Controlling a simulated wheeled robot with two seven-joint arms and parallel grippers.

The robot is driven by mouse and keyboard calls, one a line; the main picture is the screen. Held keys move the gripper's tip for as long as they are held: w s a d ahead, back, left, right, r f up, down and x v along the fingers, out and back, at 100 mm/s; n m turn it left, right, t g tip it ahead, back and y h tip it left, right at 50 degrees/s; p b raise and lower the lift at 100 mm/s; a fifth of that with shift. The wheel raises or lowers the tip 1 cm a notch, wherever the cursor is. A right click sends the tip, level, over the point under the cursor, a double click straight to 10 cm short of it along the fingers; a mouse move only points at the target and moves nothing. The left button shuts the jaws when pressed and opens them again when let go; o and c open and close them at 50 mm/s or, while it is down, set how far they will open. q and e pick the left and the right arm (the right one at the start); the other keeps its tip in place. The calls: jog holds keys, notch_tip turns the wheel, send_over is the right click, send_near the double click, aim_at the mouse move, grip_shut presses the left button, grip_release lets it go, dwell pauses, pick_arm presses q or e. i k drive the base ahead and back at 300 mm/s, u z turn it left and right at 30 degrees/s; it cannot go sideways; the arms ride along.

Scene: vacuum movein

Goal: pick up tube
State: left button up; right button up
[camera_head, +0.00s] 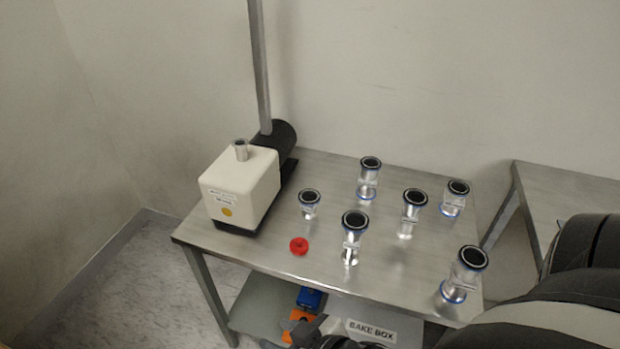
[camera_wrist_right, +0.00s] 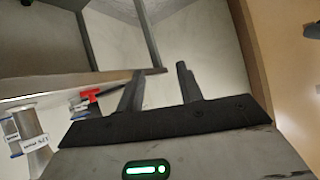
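Tubes (camera_wrist_right: 28,130) show at the wrist view's left edge. My left gripper is out of view.
A cream pump box (camera_head: 240,187) with a black motor (camera_head: 272,140) stands at the table's left. A red knob (camera_head: 299,245) lies near the front edge. A lower shelf holds a blue item (camera_head: 310,298) and a "BAKE BOX" label (camera_head: 371,329). Another table (camera_head: 570,190) stands right.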

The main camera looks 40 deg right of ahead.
aim_at(413, 199)
jog(key=u, duration=0.4)
jog(key=k, duration=1)
jog(key=z, duration=1.1)
jog(key=i, duration=0.4)
jog(key=u, duration=0.1)
